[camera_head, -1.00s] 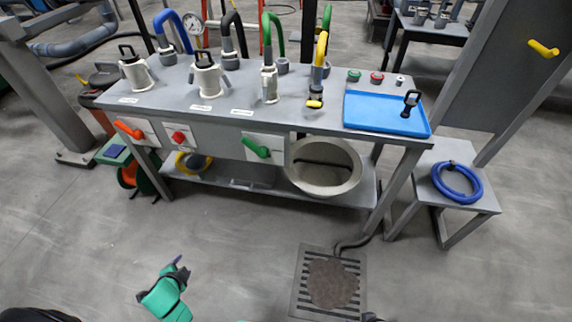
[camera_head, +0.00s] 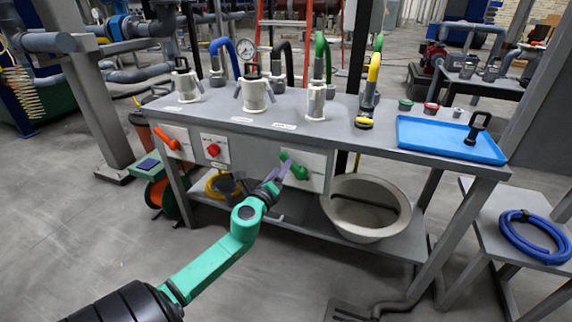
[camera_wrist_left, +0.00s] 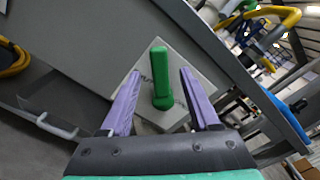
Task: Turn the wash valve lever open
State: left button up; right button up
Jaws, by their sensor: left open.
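The green lever (camera_head: 294,166) is on a white plate (camera_head: 316,170) on the bench's front panel. It slants down to the right in the head view. In the left wrist view the green lever (camera_wrist_left: 161,78) shows between the two purple fingers. My left gripper (camera_head: 279,172) is at the lever; in the left wrist view it (camera_wrist_left: 158,100) is open, with a finger on each side of the lever and gaps to both. I cannot read the plate's label. An orange lever (camera_head: 167,138) is on another plate to the left. My right gripper is not in view.
A red button (camera_head: 213,150) sits between the two levers. The grey bench (camera_head: 340,128) carries white fittings, coloured hoses and a blue tray (camera_head: 450,140). A grey basin (camera_head: 365,210) stands on the lower shelf. Open floor lies in front at left.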

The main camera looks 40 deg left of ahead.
aim_at(294, 166)
pick_arm(q)
jog(key=x, duration=0.4)
grip_shut()
jog(key=shift+f, duration=0.1)
dwell(1.3)
